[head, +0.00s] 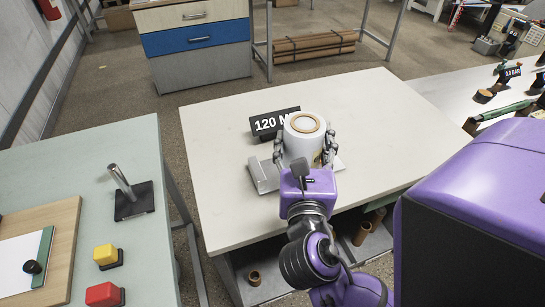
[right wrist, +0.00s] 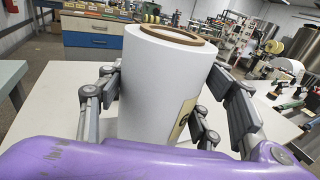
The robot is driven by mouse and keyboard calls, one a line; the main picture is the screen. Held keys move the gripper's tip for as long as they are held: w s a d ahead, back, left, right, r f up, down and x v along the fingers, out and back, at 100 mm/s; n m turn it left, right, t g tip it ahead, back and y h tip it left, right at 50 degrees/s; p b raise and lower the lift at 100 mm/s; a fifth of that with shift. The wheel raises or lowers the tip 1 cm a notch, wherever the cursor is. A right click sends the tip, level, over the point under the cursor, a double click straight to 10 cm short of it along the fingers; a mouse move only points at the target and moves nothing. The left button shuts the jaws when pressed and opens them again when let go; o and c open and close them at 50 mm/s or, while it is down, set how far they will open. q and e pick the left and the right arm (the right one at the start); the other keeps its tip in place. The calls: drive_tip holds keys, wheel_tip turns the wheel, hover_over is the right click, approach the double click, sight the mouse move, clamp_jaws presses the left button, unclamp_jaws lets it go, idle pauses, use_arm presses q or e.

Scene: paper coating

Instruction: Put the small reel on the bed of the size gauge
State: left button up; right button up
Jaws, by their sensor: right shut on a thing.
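The small reel (head: 302,138) is a white paper roll with a brown core, held upright; it also fills the middle of the right wrist view (right wrist: 160,85), where a cream label shows on its side. My right gripper (head: 305,150) is shut around it, with fingers on both sides. The size gauge has a grey metal bed (head: 264,178) on the white table and a black sign (head: 272,122) reading "120 M", its end hidden by the reel. The reel is over the bed in the head view; whether it touches the bed is hidden. My left gripper is not in view.
The white table (head: 225,205) is clear around the gauge. A green table (head: 60,160) at left holds a black stand with a metal post (head: 133,198), a yellow button (head: 106,255) and a red button (head: 104,294). A blue-drawered cabinet (head: 196,38) stands behind.

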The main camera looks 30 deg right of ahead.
drive_tip(key=w+f+b, duration=0.2)
drive_tip(key=w, duration=0.1)
drive_tip(key=shift+w+d+f, duration=0.15)
drive_tip(key=shift+w+d, duration=0.05)
drive_tip(key=shift+w, duration=0.1)
drive_tip(key=w+f, duration=0.2)
drive_tip(key=f, duration=0.1)
drive_tip(key=w+f+b, duration=0.1)
drive_tip(key=w+f, duration=0.1)
drive_tip(key=w+f+b, duration=0.1)
drive_tip(key=w+f, duration=0.1)
drive_tip(key=f, duration=0.1)
drive_tip(key=shift+d+f, duration=0.3)
drive_tip(key=shift+f, duration=0.2)
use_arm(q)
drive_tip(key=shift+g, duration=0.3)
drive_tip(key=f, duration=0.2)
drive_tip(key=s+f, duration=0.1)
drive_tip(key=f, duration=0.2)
use_arm(e)
drive_tip(key=shift+r, duration=0.15)
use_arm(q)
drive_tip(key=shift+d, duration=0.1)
use_arm(e)
drive_tip(key=shift+f, duration=0.2)
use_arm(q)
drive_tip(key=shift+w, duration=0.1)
use_arm(e)
drive_tip(key=o, duration=1.5)
drive_tip(key=shift+o, duration=0.2)
